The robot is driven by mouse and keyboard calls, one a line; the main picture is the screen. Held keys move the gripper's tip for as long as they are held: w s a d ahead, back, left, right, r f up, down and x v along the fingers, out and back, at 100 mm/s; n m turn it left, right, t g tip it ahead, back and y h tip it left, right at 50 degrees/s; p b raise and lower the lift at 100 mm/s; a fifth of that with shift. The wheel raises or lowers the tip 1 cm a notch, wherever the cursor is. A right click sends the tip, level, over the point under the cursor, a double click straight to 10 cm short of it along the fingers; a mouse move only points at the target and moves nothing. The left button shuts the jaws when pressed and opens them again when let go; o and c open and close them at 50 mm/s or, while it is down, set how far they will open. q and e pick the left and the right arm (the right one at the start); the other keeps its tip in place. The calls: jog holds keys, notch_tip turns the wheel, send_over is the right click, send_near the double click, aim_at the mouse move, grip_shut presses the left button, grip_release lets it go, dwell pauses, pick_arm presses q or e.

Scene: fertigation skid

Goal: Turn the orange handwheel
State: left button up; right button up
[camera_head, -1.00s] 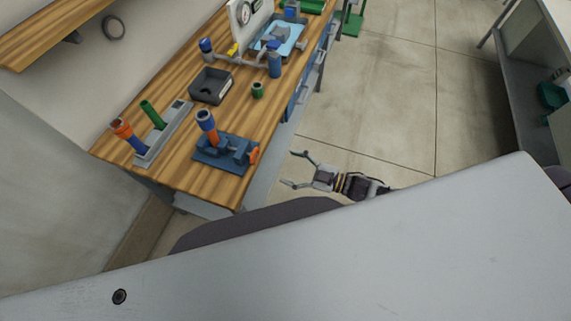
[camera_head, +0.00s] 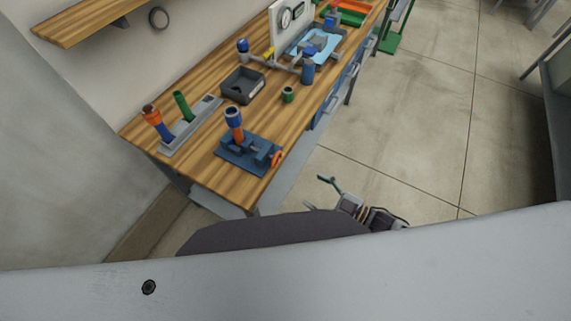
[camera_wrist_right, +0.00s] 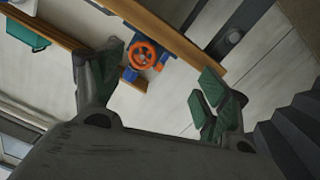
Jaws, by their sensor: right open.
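The orange handwheel (camera_head: 276,158) is on the front side of a blue vise-like fixture (camera_head: 236,160) near the bench's near right corner. In the right wrist view the handwheel (camera_wrist_right: 144,56) shows as a spoked ring, between the fingers but beyond them. My right gripper (camera_head: 317,192) is off the bench edge, to the right of and below the handwheel in the head view, apart from it. Its fingers (camera_wrist_right: 160,68) are spread and empty. In the head view my own body hides part of it. My left gripper is not in view.
An orange-and-blue tube (camera_head: 234,125) stands upright at the fixture. A grey rack (camera_head: 190,126) with two tools, a black bin (camera_head: 243,85) and a green cup (camera_head: 288,94) share the wooden bench (camera_head: 206,173). The floor (camera_head: 420,130) right of the bench is clear.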

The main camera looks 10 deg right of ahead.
aim_at(278, 160)
jog(key=shift+n+y, duration=0.4)
jog(key=shift+n, duration=0.2)
jog(key=r, duration=0.1)
jog(key=w+d+r, duration=0.1)
jog(key=r+b, duration=0.1)
jog(key=shift+w+d+r, duration=0.3)
jog(key=shift+d+r, duration=0.05)
jog(key=shift+d, duration=0.05)
jog(key=shift+w+a, duration=0.1)
jog(key=shift+a, duration=0.05)
jog(key=shift+p+x, duration=0.7)
jog(key=shift+x, duration=6.05)
jog(key=shift+f, duration=0.1)
jog(key=c, duration=1)
